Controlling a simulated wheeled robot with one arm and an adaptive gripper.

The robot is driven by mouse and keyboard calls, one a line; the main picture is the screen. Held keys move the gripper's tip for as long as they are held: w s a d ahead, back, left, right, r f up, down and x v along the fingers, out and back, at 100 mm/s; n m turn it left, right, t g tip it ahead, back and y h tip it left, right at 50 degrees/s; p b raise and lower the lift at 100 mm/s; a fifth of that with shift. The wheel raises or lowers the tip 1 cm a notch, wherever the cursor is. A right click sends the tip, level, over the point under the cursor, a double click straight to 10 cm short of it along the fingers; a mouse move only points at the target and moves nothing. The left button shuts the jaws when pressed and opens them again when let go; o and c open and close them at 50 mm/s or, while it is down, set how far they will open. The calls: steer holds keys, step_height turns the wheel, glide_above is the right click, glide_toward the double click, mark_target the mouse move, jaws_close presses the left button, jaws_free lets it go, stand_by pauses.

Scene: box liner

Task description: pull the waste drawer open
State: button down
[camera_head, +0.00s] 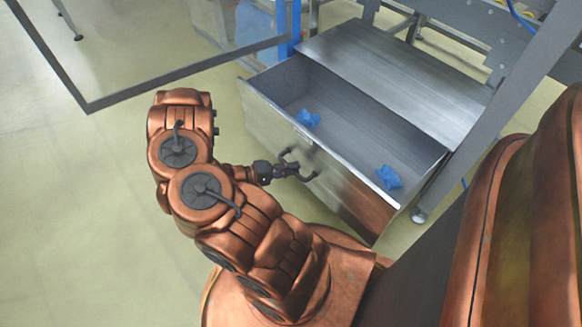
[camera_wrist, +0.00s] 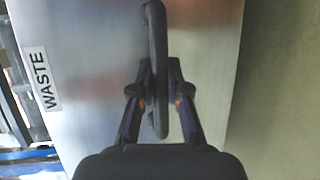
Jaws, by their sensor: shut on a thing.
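The waste drawer (camera_head: 272,117) is a metal drawer standing partly out of its housing, so its inside shows in the head view. Two blue crumpled pieces, one on the left (camera_head: 308,118) and one on the right (camera_head: 389,178), lie inside it. In the wrist view its front (camera_wrist: 95,75) carries a label (camera_wrist: 40,79) reading WASTE. A dark bar handle (camera_wrist: 153,40) stands out from that front. My gripper (camera_wrist: 161,98) has its fingers on both sides of the handle and is shut on it. In the head view my gripper (camera_head: 297,168) is at the drawer front.
A metal top (camera_head: 390,80) covers the back of the drawer. A dark-framed clear panel (camera_head: 180,75) hangs at the upper left. A caster (camera_head: 418,215) stands by the drawer's right end. The floor (camera_head: 80,210) at the left is clear.

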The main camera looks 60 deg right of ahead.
steer(key=c, duration=1.1)
jaws_free()
steer(key=shift+c, duration=0.2)
steer(key=v, duration=1.2)
steer(key=shift+r, duration=0.1)
